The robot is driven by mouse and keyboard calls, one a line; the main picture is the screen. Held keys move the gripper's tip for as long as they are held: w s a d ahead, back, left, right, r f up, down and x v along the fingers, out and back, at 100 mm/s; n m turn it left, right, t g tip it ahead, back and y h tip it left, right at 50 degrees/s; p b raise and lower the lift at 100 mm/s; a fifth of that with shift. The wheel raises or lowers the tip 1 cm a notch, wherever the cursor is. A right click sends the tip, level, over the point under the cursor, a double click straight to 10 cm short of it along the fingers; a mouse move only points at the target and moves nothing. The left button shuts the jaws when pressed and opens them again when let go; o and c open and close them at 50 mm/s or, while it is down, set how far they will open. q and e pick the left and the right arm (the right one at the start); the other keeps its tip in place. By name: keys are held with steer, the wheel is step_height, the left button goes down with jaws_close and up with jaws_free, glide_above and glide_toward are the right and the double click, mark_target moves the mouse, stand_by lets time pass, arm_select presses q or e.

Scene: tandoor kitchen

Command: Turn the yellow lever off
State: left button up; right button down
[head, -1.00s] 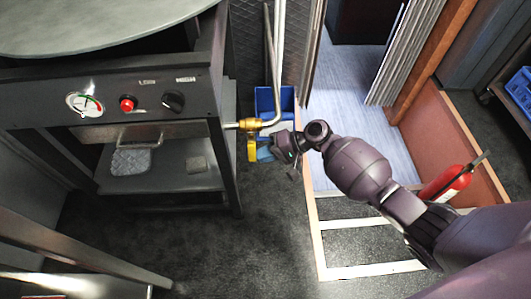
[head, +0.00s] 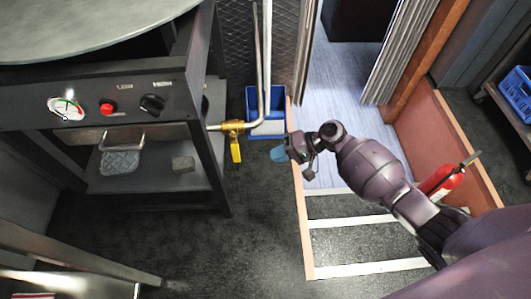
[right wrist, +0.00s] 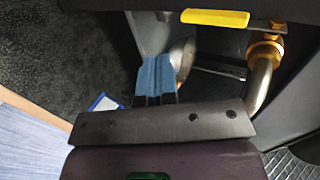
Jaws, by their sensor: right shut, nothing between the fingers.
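The yellow lever (head: 235,150) hangs down from a brass valve (head: 231,126), across the line of the horizontal pipe beside the stove. In the right wrist view the lever (right wrist: 215,17) lies along the top edge, with the brass valve (right wrist: 266,48) to its right. My right gripper (head: 279,154) is to the right of the lever, apart from it, with a gap of floor showing between. Its blue fingertips (right wrist: 155,75) are shut together and hold nothing. My left gripper is not in view.
The dark stove (head: 185,115) with a gauge (head: 67,108), red button (head: 107,109) and black knob (head: 151,105) stands at left. A blue bin (head: 266,128) sits behind the pipe. A red extinguisher (head: 441,181) is at right. The floor below the lever is clear.

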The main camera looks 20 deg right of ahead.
steer(key=shift+s+d, duration=0.25)
steer(key=shift+d, duration=0.6)
steer(key=shift+s+d, duration=0.2)
steer(key=shift+d, duration=0.7)
steer(key=shift+s+d, duration=0.25)
steer(key=shift+d, duration=0.6)
steer(key=shift+d, duration=0.1)
